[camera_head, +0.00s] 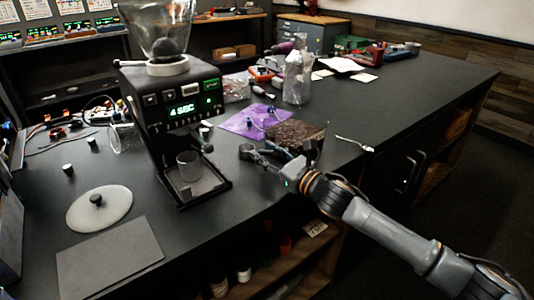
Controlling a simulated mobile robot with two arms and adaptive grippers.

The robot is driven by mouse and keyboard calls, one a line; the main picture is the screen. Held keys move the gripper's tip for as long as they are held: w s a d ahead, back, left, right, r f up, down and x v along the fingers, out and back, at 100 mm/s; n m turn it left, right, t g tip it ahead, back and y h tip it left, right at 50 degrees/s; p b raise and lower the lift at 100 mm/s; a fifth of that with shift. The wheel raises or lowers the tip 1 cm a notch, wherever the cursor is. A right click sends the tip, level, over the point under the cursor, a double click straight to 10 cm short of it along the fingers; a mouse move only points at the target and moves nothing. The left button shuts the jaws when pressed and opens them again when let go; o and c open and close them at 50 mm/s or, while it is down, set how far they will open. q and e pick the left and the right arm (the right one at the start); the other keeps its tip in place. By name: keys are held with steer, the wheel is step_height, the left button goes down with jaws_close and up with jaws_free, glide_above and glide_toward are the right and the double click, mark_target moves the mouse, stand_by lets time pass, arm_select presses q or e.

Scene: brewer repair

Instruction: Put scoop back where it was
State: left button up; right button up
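A small silver utensil that looks like the scoop (355,144) lies on the dark bench top, right of the brown block-like item and apart from my gripper. My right gripper (252,153) reaches in from the lower right, low over the bench near its front edge, between the coffee machine and the utensil. Its fingers look spread, and I see nothing held between them. The coffee machine (182,112) stands left of the gripper, with a clear cup (188,165) on its drip tray. My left gripper is not in view.
A brown, rough-textured item (297,133) and a purple cloth (246,120) with small parts lie just behind my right gripper. A clear plastic bag (298,78) stands behind them. A round lid (99,208) and grey mat (110,258) lie at left. The right bench top is mostly clear.

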steer(key=shift+r, duration=0.2)
steer(key=shift+s+d, duration=0.2)
steer(key=p+v, duration=0.1)
steer(key=v, duration=1)
steer(key=shift+s+p, duration=0.25)
steer(key=shift+p, duration=0.15)
